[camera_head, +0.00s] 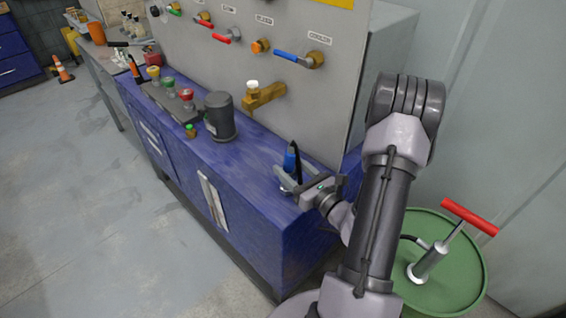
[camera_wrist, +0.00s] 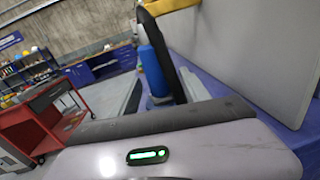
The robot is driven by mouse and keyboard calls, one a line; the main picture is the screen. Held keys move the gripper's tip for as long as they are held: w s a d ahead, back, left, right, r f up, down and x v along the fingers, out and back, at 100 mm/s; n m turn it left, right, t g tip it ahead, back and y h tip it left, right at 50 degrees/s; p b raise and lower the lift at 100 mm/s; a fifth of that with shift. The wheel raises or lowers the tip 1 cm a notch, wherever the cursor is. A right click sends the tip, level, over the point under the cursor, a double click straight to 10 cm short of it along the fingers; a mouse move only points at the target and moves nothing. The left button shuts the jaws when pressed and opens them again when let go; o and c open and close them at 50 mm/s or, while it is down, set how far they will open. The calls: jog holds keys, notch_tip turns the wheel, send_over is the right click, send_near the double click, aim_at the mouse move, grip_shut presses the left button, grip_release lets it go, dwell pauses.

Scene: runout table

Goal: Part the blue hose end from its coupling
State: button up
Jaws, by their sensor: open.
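The blue hose end (camera_head: 290,159) stands upright near the front right end of the blue cabinet top, with a black hose rising from it. In the wrist view the blue hose end (camera_wrist: 154,70) is a blue cylinder, and the black hose (camera_wrist: 160,40) arches beside it. A pale grey part shows at its foot; I cannot tell whether this is the coupling, as my gripper hides much of it. My gripper (camera_head: 291,178) is open at the hose end. In the wrist view its fingers stand left and right of the blue cylinder, with no clear contact.
A grey panel (camera_head: 240,50) with valve handles rises behind. A dark canister (camera_head: 220,117) and a brass fitting (camera_head: 265,96) are to the left. A green drum (camera_head: 455,275) with a red-handled pump stands at right. Floor in front is clear. A red cart (camera_wrist: 40,125) shows in the wrist view.

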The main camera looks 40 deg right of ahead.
jog(key=w, duration=0.4)
grip_shut()
dwell(0.4)
dwell(1.5)
jog(key=shift+s+d+r+p, duration=0.1)
jog(key=shift+d+r+p, duration=0.05)
jog(key=shift+r+p, duration=1.25)
jog(key=shift+d+r+p, duration=0.1)
jog(key=shift+r+p, duration=0.85)
jog(key=shift+r, duration=0.8)
